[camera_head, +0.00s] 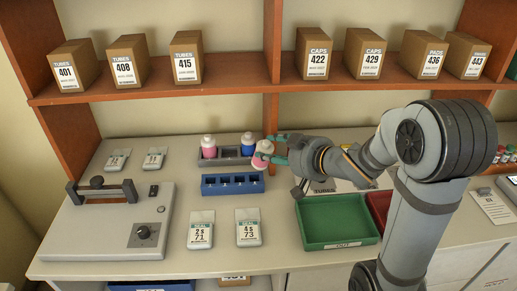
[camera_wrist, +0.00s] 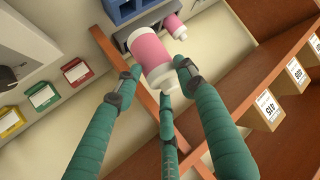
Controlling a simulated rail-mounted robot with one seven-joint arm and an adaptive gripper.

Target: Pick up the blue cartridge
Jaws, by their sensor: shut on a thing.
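The blue cartridge (camera_head: 248,142), with a white cap, stands in the grey rack (camera_head: 226,155), just left of and behind my gripper (camera_head: 270,152). I cannot make it out in the wrist view. My gripper's green fingers are closed around a different cartridge, a pink-and-white one (camera_head: 260,162), held up at the right end of the racks. This held pink cartridge also shows large between the fingertips in the wrist view (camera_wrist: 151,47). Another pink cartridge (camera_head: 209,148) stands at the left of the grey rack; a small pink one shows in the wrist view (camera_wrist: 172,26).
An empty-looking blue rack (camera_head: 232,185) lies in front of the grey rack. A green tray (camera_head: 337,246) and a red tray (camera_head: 380,204) are at the right. A sealing machine (camera_head: 105,220) is at the left. Label cards (camera_head: 248,228) lie in front. Shelved boxes (camera_head: 313,55) are above.

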